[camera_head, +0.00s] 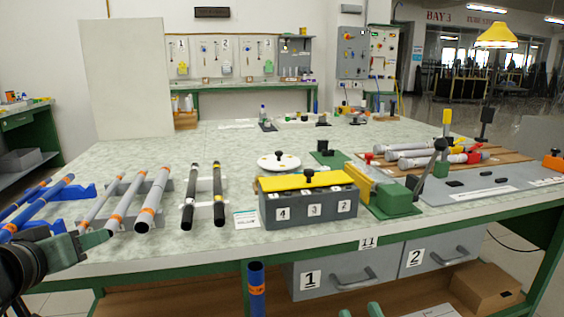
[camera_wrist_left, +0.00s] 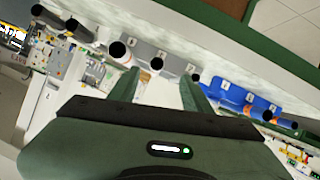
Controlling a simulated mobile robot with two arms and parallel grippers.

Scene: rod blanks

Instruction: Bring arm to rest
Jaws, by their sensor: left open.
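My left gripper (camera_head: 94,239) is at the left front edge of the table, close to the near ends of the grey rods. In the left wrist view its two green fingers (camera_wrist_left: 160,92) are apart with nothing held between them. The grey rods with orange bands (camera_head: 152,200) lie tilted on a grey rack. Whether a finger touches a rod, I cannot tell.
A grey box with a yellow top (camera_head: 308,200) stands mid-table. A grey panel (camera_head: 128,80) stands behind. A blue tube (camera_head: 257,290) stands upright before the table's front edge. Two green ends (camera_head: 375,310) are cut off at the bottom.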

